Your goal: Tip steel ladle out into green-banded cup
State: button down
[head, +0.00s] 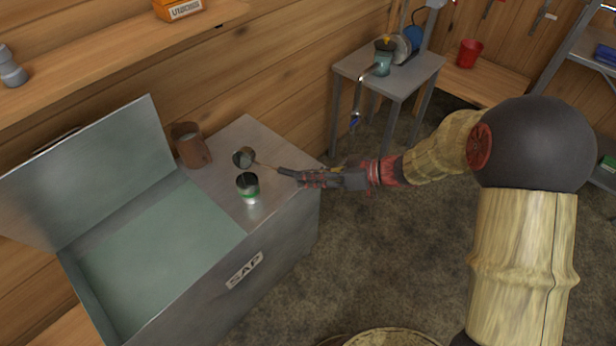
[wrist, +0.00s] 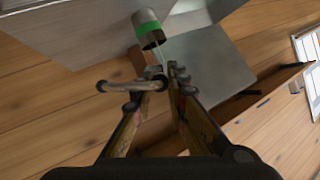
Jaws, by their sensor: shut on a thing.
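The steel ladle (head: 243,157) is held by its thin handle in my gripper (head: 283,171), which is shut on it. In the head view the ladle's round dark bowl is just behind the green-banded cup (head: 248,188), apart from it in the picture. The cup stands upright on the steel top. In the wrist view the cup (wrist: 147,24) is partly covered by the ladle's bowl (wrist: 153,41), beyond my gripper (wrist: 168,80). The bowl's exact tilt and contents cannot be made out, and no pouring stream shows.
A brown mug-like vessel (head: 191,146) stands behind the ladle on the steel top (head: 232,140). The sap tank (head: 257,290) has its lid (head: 90,172) raised at left. A side table (head: 405,72) with small equipment stands at the back right, with open floor between.

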jog(key=shift+s+f+n+t+b, duration=0.3)
jog(key=shift+f+n+t+b, duration=0.3)
jog(key=shift+b, duration=2.55)
jog(key=shift+a+r, duration=0.1)
jog(key=shift+s+a+f+n+t, duration=0.1)
jog(key=shift+s+f+n+t, duration=0.3)
jog(key=shift+n, duration=0.35)
jog(key=shift+s+f+n+t, duration=0.15)
jog(key=shift+f+n+t, duration=0.3)
jog(key=shift+n, duration=0.25)
jog(key=shift+s+a+f+n+t, duration=0.1)
jog(key=shift+s+f+n+t, duration=0.3)
jog(key=shift+n, duration=0.35)
jog(key=shift+f, duration=0.1)
